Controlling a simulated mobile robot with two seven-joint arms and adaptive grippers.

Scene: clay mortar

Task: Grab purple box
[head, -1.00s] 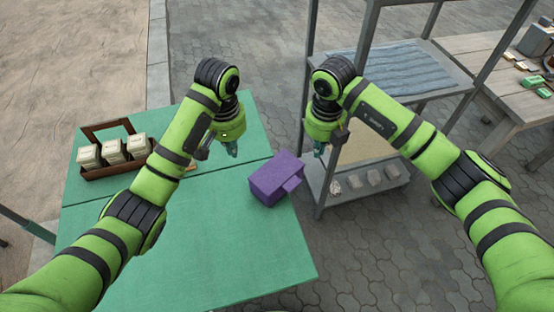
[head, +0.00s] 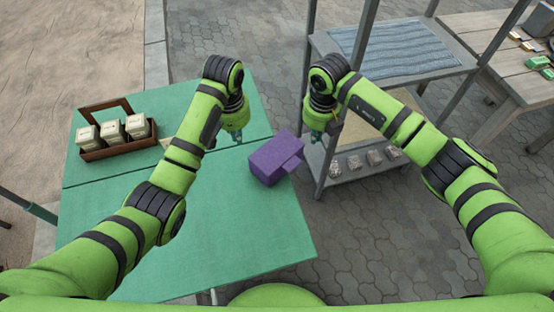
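The purple box (head: 272,162) sits on the green table (head: 230,230) near its right edge. A block-like part sticks out from its right side. My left gripper (head: 237,138) points down, up and left of the box and apart from it. My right gripper (head: 316,137) points down, up and right of the box, beyond the table edge and apart from it. The box lies between the two grippers. Both sets of fingers are small and dark here, so I cannot tell whether they are open or shut.
A brown wooden carrier (head: 118,148) with three pale containers stands at the table's left. A grey metal shelf rack (head: 400,60) stands behind my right arm, with several small stones on its lower shelf. A wooden table (head: 500,60) is at far right. The table front is clear.

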